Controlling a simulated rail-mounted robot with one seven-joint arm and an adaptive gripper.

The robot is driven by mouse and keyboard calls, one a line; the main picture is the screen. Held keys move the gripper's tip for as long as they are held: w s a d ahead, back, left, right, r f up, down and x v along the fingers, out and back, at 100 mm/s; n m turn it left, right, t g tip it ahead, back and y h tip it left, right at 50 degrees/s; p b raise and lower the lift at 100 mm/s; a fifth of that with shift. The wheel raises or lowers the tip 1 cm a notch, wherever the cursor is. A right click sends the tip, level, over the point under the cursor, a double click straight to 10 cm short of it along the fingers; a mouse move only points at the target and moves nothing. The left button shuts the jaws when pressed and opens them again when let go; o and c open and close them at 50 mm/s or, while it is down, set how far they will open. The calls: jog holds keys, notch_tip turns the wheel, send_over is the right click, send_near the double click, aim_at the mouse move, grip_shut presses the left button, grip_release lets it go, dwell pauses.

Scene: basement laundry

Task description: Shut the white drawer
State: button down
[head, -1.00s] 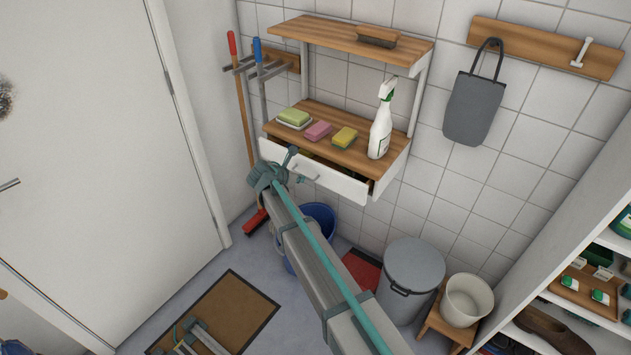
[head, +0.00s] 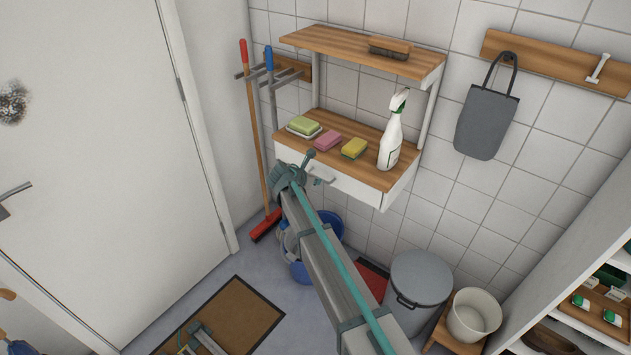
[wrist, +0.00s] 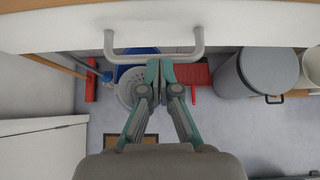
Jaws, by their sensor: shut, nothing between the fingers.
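The white drawer (head: 352,188) sits under the wooden shelf top. In the head view its front looks flush with the cabinet and no open gap shows. Part of the front is hidden behind my arm. In the wrist view the white drawer front (wrist: 230,28) spans the top, with a pale bar handle (wrist: 154,52) on it. My gripper (wrist: 159,66) is shut and empty, its fingertips by the middle of the handle bar. I cannot tell whether they touch it.
A spray bottle (head: 391,138), a pink sponge (head: 328,141), a yellow sponge (head: 354,148) and a green one on a dish stand on the shelf top. Below are a blue bucket (head: 330,228), a red broom (head: 265,225) and a grey bin (head: 420,279). A door is at left.

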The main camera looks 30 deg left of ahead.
jog(key=s+r+m+g+b, duration=0.1)
jog(key=s+r+m, duration=0.15)
jog(key=s, duration=0.45)
jog(key=s+r+m+b, duration=0.1)
jog(key=s+m, duration=0.2)
jog(key=s, duration=0.4)
jog(key=s+d+f+m+g, duration=0.35)
jog(key=d+f+m, duration=0.25)
jog(key=d+f, duration=0.4)
jog(key=s+d+f+m+g+h, duration=0.15)
jog(key=s+d+f+m, duration=0.25)
jog(key=d+f+m, duration=0.55)
jog(key=s+d+f+m+g, duration=0.25)
jog(key=d+f, duration=0.45)
jog(key=d, duration=0.7)
jog(key=s+d+f+m+g+y, duration=0.1)
jog(key=s+d+f+m+g, duration=0.1)
jog(key=s+d, duration=0.6)
jog(key=s+d+f+m+g, duration=0.3)
jog(key=s+d+f+m, duration=0.1)
jog(key=s+d, duration=0.5)
jog(key=s+d+f+m+g+y, duration=0.1)
jog(key=s+d+f+m+g, duration=0.2)
jog(key=s+d, duration=0.6)
jog(key=s+m, duration=0.1)
jog(key=s, duration=0.1)
jog(key=shift+s+f+m+y, duration=0.25)
jog(key=shift+s+m+y, duration=0.05)
jog(key=shift+m+y, duration=0.05)
jog(key=shift+d, duration=0.1)
